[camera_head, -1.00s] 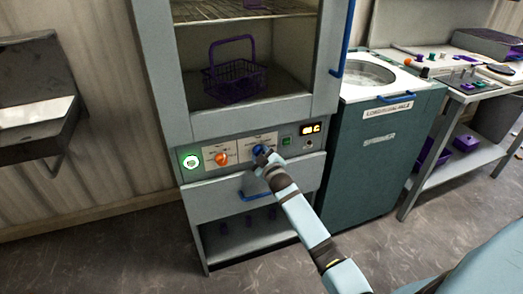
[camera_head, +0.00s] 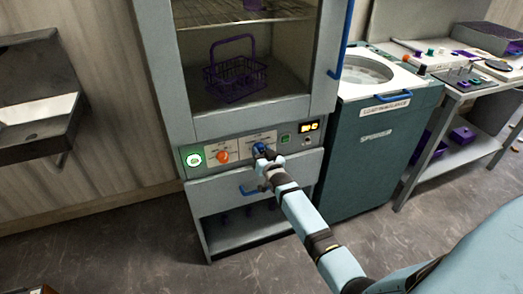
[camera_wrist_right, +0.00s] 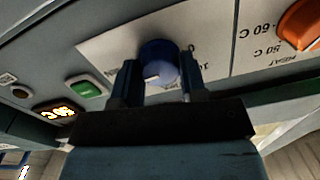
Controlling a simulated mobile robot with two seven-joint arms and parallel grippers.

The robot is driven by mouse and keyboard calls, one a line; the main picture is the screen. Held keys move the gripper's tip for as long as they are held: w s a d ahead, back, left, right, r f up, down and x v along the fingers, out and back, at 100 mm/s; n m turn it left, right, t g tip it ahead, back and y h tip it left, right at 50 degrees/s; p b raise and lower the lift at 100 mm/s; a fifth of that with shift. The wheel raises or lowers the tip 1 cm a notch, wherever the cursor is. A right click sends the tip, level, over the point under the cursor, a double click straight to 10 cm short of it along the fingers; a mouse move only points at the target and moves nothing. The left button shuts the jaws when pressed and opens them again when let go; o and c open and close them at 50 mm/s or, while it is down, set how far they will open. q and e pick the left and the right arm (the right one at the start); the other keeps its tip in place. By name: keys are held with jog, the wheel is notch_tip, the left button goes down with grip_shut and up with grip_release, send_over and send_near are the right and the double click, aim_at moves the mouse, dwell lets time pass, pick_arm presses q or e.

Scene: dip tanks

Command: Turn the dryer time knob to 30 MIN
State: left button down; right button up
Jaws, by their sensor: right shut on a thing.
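The blue time knob (camera_wrist_right: 160,62) is on a white label plate of the dryer's control panel. It shows a pale pointer mark in the right wrist view, and nearby printing is partly hidden by the fingers. My right gripper (camera_wrist_right: 158,82) is shut on this knob, one finger at each side. In the head view my right gripper (camera_head: 264,160) reaches the panel and covers most of the knob. The dryer (camera_head: 215,126) stands upright with its window showing a purple basket (camera_head: 236,80). My left gripper is not in view.
An orange knob (camera_head: 222,157) and a lit green button (camera_head: 194,159) sit left of the blue knob. A green button (camera_wrist_right: 88,88) and lit display (camera_wrist_right: 55,112) are on its other side. A drawer with a blue handle lies below. A teal spinner (camera_head: 375,150) stands at right.

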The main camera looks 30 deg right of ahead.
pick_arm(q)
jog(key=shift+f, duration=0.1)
pick_arm(e)
jog(key=shift+m, duration=0.5)
jog(key=o, duration=0.9)
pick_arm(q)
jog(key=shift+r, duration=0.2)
pick_arm(e)
jog(key=shift+s, duration=0.1)
pick_arm(q)
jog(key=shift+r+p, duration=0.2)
jog(key=shift+p, duration=0.85)
pick_arm(e)
jog(key=v, duration=1.3)
jog(key=shift+s, duration=0.3)
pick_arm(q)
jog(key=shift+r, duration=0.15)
